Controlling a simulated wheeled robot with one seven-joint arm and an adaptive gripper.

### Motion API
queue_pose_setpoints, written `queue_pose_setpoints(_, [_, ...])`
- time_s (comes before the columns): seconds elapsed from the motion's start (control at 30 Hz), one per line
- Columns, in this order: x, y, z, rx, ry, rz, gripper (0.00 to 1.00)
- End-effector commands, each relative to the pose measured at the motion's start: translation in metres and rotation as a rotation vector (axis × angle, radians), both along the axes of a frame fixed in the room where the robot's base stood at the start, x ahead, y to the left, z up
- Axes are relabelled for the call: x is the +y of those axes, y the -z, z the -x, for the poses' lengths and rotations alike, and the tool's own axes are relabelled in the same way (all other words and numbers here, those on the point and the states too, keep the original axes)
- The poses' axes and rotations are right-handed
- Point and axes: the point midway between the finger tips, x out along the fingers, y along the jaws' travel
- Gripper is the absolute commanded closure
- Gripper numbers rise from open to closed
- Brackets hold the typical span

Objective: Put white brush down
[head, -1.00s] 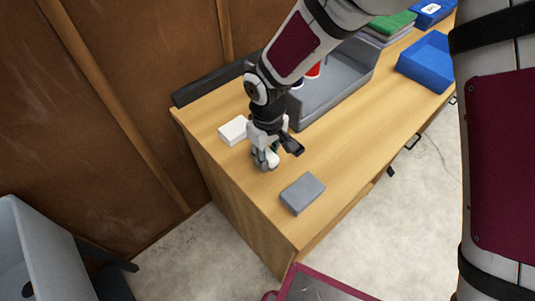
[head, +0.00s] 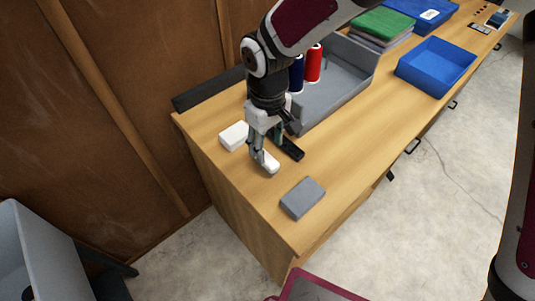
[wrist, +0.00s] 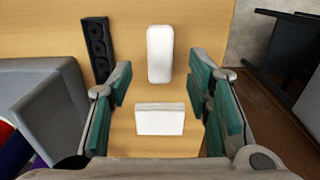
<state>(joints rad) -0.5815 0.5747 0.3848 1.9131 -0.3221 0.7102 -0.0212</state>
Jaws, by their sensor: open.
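The white brush (head: 269,163) is a rounded oblong lying on the wooden desk near its left end. In the wrist view the brush (wrist: 160,55) lies flat, ahead of and apart from the fingers. My gripper (head: 264,148) is over the desk beside the brush, partly covering it in the head view. In the wrist view my gripper (wrist: 160,105) is open, its green-padded fingers spread with nothing gripped. Any bristles are hidden.
A white block (head: 234,135) lies near the wall side; a black strip (head: 289,148) lies beside the brush. A grey block (head: 302,197) is near the front edge. A grey bin (head: 340,85) with spools and a blue tray (head: 437,66) stand farther right.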

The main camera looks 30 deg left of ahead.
Motion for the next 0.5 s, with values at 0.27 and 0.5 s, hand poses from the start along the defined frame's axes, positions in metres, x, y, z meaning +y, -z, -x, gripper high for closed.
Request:
queue_pose_setpoints(0.27, [0.0,-0.041,0.0,-0.001,0.001,-0.001,0.55])
queue_pose_setpoints(0.5, [0.0,-0.048,0.0,0.001,0.0,0.0,0.55])
